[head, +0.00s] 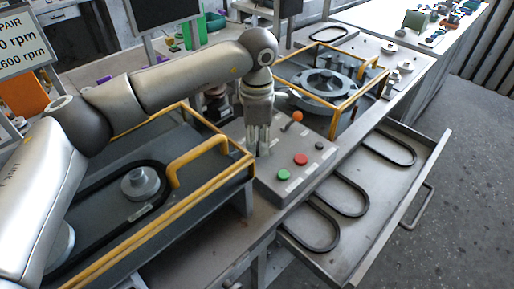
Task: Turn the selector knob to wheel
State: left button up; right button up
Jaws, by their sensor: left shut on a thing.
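The grey control box (290,185) stands on the bench near the middle of the head view. On its top are a green button (283,175), a red button (300,159), a small dark knob (319,145) and a lever with an orange ball (295,117). The knob's pointing direction cannot be seen. My right gripper is not in view.
A yellow-railed station (205,185) with a belt loop and pulley stands left of the box. Another yellow-railed station (338,115) with a large wheel (326,84) lies behind it. An open drawer (385,195) with several black belts juts out at right.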

pick_arm(q)
jog(key=m+b, duration=0.1)
jog(key=m, duration=0.2)
jog(key=m+b, duration=0.1)
jog(key=m, duration=0.2)
jog(key=shift+m+b, duration=0.3)
jog(key=m, duration=0.3)
jog(key=shift+b, duration=0.35)
jog(key=shift+r+m, duration=0.1)
jog(key=shift+m, duration=1.4)
jog(key=shift+w, duration=0.1)
jog(key=o, duration=1)
